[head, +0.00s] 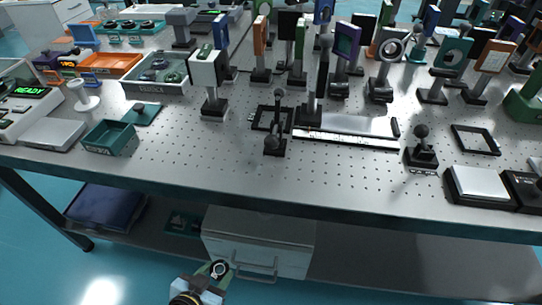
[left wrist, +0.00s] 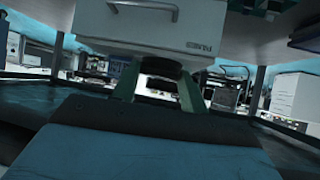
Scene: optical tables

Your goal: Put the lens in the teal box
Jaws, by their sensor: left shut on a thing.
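The teal box (head: 108,140) stands open on the left front part of the optical table, and its inside looks empty. A flat teal lid with a knob (head: 142,115) lies just behind it. My left gripper (head: 219,268) is at the bottom of the head view, in front of the table and lower than its top. It is shut on a small round dark-rimmed piece that looks like the lens (head: 219,267). In the left wrist view the dark piece (left wrist: 160,70) sits between the green fingers. My right gripper is in neither view.
The table's front edge (head: 250,196) lies between my left gripper and the tabletop. A white drawer cabinet (head: 258,240) stands on the shelf below. Bare tabletop lies right of the teal box.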

